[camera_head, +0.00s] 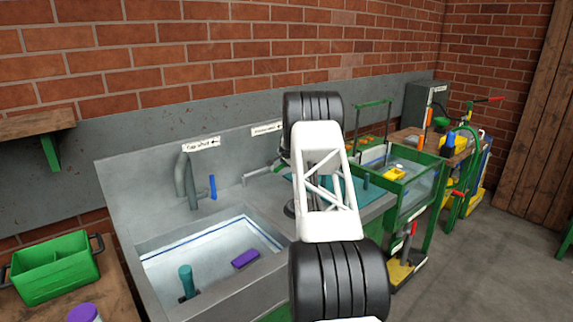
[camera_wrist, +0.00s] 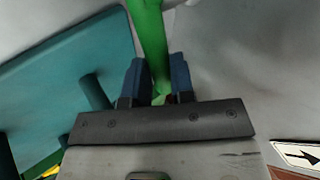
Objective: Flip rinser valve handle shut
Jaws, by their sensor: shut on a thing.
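In the wrist view, a green bar-like handle (camera_wrist: 150,35), which looks like the rinser valve handle, runs from the top edge down between the two blue fingers of my gripper (camera_wrist: 158,78). The fingers are shut on its lower part. Its far end is cut off by the picture's top edge, and how it joins the valve is hidden. In the head view my white and black arm covers the handle and gripper. A spout (camera_head: 262,172) shows just left of my arm, under a label (camera_head: 267,129).
A sink (camera_head: 160,255) holds a purple block (camera_head: 245,258) and a teal upright piece (camera_head: 187,280). A tap with a blue lever (camera_head: 212,187) stands behind it. A teal board with pegs (camera_wrist: 60,75) lies left of my fingers. A green bin (camera_head: 50,270) stands at lower left.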

